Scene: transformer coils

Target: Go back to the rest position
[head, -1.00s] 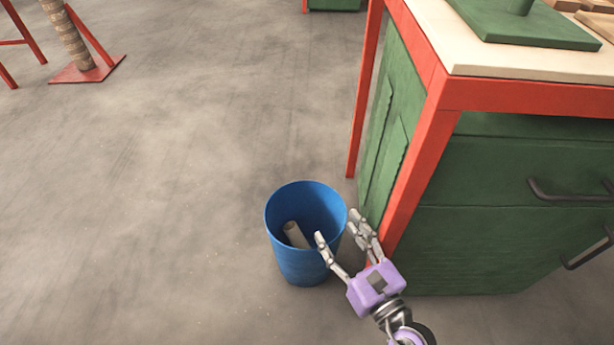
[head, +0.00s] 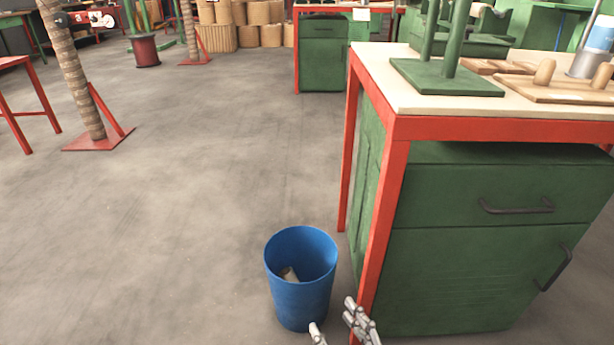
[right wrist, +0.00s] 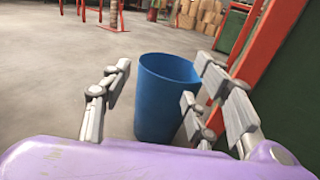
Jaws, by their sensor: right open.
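My right gripper (head: 338,328) shows only its fingertips at the bottom edge of the head view, just in front of the blue bin and beside the workbench's red leg. Its fingers are spread and empty in the right wrist view (right wrist: 165,105). The blue bin (head: 302,300) stands upright on the floor, and it also shows beyond the fingers in the right wrist view (right wrist: 160,115). A pale cardboard tube (head: 289,273) lies inside the bin. My left gripper is not in view.
A workbench (head: 470,131) with a red frame and green drawers stands close on the right. On its top are a green stand (head: 445,78) and wooden pieces (head: 560,88). Open grey floor (head: 190,200) lies to the left. A wrapped post (head: 77,80) stands at the far left.

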